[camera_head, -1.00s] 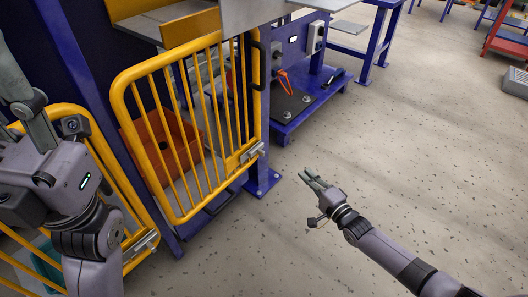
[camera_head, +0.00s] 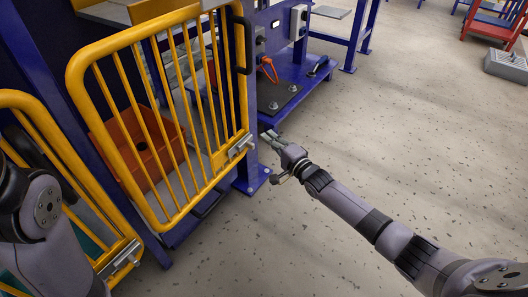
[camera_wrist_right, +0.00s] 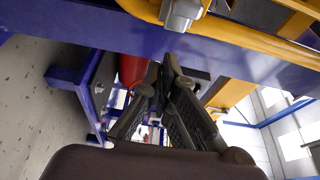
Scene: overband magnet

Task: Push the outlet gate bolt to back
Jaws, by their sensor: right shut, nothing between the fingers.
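A yellow barred gate (camera_head: 150,123) stands at the left middle, with a metal bolt (camera_head: 240,146) low on its right edge beside a blue post. A second yellow gate (camera_head: 62,145) at the left has its own bolt (camera_head: 122,257). I cannot tell from labels which is the outlet gate. My right gripper (camera_head: 265,136) is shut and empty, just right of the first gate's bolt and apart from it. In the right wrist view, the fingers (camera_wrist_right: 166,70) point below a metal bolt part (camera_wrist_right: 182,13). My left arm shows at the lower left, its gripper out of frame.
An orange bin (camera_head: 140,148) sits behind the gate. A blue platform (camera_head: 300,85) with a dark plate lies beyond the post. A red-orange hook (camera_head: 267,69) hangs there.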

